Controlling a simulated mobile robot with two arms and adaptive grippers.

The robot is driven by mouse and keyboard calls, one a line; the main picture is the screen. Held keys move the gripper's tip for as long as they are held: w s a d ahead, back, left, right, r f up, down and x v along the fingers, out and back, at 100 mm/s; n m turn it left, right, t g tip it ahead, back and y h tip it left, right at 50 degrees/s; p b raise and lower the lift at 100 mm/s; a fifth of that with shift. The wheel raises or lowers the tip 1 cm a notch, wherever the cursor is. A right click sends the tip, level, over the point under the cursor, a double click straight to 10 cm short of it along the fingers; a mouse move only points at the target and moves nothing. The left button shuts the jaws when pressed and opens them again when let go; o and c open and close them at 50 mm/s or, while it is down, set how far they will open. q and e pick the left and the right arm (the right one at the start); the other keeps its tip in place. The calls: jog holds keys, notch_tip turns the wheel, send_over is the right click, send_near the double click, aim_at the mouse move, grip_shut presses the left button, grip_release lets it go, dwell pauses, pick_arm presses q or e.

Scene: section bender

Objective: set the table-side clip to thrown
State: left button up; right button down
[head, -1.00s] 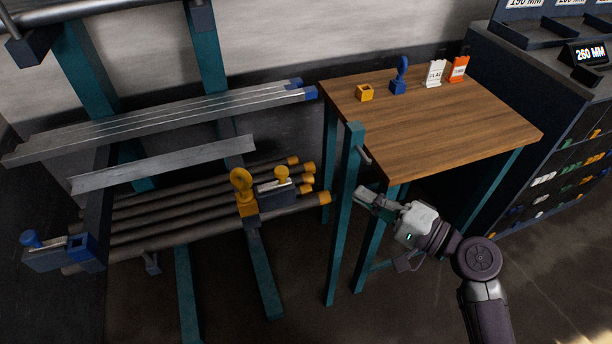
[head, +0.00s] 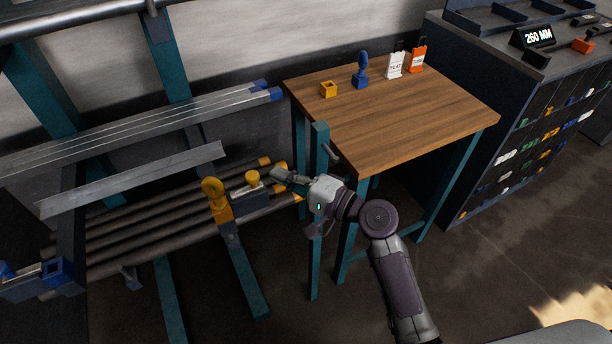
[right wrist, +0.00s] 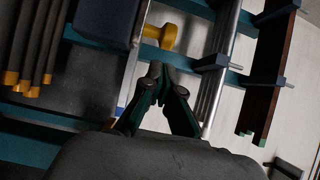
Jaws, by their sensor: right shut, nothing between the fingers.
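The table-side clip, a dark block (head: 250,200) with a yellow knob (head: 252,178), sits at the rack's table-side end. The knob stands up above the block in the head view. The right wrist view shows the yellow knob (right wrist: 169,36) ahead of the fingers, beside the dark block (right wrist: 105,22). My right gripper (head: 281,174) is shut and empty, just right of the knob and apart from it. Its closed fingertips (right wrist: 164,76) also show in the right wrist view. My left gripper is not in view.
A yellow loop-topped piece (head: 214,195) stands left of the clip. Pipes with yellow ends (head: 130,215) lie behind and below. A teal post (head: 318,220) and the wooden table (head: 400,115) are to the right. Metal bars (head: 130,125) lie above.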

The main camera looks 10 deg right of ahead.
aim_at(258, 179)
jog(key=shift+s+a, duration=0.1)
jog(key=shift+a, duration=0.8)
jog(key=shift+s+a+r, duration=0.1)
jog(key=shift+s+a, duration=0.1)
jog(key=shift+a, duration=0.35)
jog(key=shift+s+a, duration=0.2)
jog(key=shift+a, duration=0.3)
